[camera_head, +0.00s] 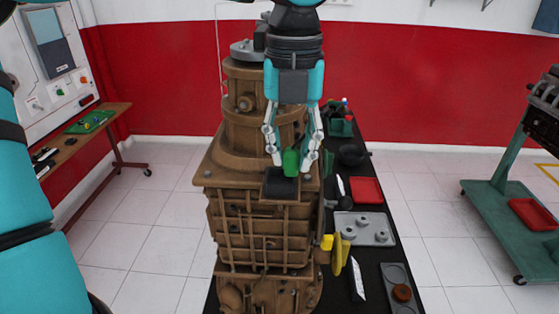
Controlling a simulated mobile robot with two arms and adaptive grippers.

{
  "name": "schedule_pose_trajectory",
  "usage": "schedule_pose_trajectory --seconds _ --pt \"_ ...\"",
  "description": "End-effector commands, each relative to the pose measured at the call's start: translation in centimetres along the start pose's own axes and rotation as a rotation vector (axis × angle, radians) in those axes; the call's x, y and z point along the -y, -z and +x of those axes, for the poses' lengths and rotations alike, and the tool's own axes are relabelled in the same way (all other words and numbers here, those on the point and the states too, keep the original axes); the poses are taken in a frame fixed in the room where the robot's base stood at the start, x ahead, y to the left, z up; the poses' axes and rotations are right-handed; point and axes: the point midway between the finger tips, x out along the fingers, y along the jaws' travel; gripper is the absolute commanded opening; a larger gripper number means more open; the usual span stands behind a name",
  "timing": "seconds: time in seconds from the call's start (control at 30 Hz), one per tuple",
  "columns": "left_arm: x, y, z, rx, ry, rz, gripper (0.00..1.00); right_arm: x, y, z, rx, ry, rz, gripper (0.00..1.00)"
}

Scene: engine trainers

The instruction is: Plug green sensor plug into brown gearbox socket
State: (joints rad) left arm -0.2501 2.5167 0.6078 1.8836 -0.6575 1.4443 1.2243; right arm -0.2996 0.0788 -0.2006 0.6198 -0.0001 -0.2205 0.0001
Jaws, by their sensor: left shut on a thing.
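My left gripper (291,160) comes down in front of the brown gearbox (240,170), fingers pointing down. It is shut on the green sensor plug (291,163), which it holds upright between its fingertips. The plug is at the rear edge of a dark, square recessed part (280,184) on the gearbox top. I cannot tell whether the plug touches it or is inside a socket. The socket itself is not clearly visible. My right gripper is not in view.
A black bench (398,222) carries a red tray (366,190), a grey tray with round parts (364,228) and a yellow-handled tool (340,252). A green engine stand (500,200) stands at right. A wooden table (88,140) stands at left. Open tiled floor lies between.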

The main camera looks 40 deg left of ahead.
Motion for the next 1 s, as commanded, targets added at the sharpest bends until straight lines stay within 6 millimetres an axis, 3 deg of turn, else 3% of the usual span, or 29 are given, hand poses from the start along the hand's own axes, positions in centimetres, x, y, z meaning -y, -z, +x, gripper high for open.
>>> schedule_pose_trajectory --seconds 0.1,0.43,0.7,1.0 --pt "2.3 2.3 0.3 0.003 -0.002 0.004 0.00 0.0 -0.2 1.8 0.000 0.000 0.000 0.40" --pt "7.2 7.1 -0.8 -0.007 -0.003 0.004 0.00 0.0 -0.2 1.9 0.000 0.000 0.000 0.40" --pt "8.9 8.9 -1.3 -0.004 -0.013 0.006 0.00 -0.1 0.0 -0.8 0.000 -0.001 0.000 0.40" --pt "9.4 9.4 -1.3 0.000 0.000 -0.001 0.00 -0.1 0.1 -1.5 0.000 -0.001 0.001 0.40"
